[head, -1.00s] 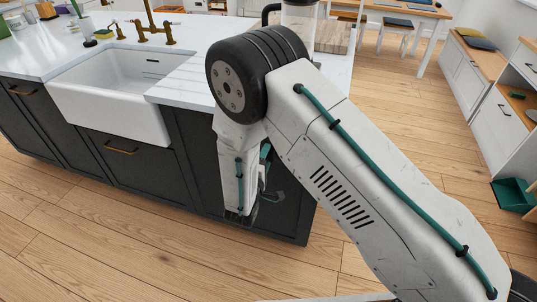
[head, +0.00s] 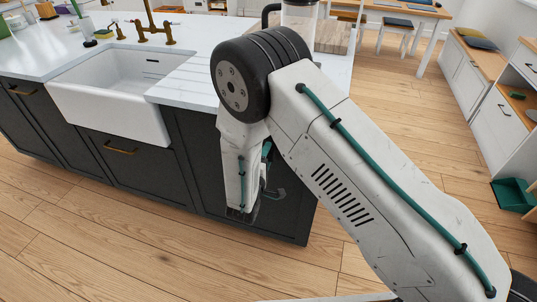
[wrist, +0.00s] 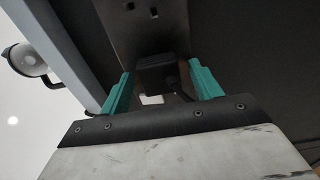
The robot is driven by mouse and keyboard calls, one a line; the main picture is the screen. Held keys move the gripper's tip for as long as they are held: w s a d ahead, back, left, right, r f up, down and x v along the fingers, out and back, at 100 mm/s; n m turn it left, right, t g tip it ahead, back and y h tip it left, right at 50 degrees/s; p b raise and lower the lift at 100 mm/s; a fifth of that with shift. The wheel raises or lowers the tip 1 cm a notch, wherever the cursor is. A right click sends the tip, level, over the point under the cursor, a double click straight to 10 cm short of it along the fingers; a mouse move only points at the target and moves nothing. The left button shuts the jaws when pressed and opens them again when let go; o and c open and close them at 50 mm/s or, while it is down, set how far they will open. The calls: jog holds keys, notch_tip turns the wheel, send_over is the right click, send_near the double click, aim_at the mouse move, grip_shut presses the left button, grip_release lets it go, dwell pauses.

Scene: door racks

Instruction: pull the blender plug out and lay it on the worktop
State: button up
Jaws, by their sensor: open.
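In the wrist view the black plug (wrist: 157,74) sits against the dark socket plate (wrist: 138,40), whose bare slots show above it. A dark cord leaves the plug at its right side. My gripper (wrist: 160,72) is open, with one teal finger on each side of the plug. A gap shows on the left; whether the right finger touches plug or cord I cannot tell. In the head view the plug is hidden behind my arm, by the island's end. The blender (head: 300,26) stands on the white worktop (head: 190,62), partly cut off by the frame.
A white sink (head: 110,100) is set in the island, with a brass tap (head: 155,28) behind it. Bare worktop lies between sink and arm. Open wooden floor is at right, before white cabinets (head: 490,100).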

dwell(0.5)
jog(key=c, duration=1.3)
jog(key=shift+v, duration=3)
jog(key=shift+s, duration=0.1)
jog(key=shift+v, duration=1.45)
jog(key=shift+r, duration=10.5)
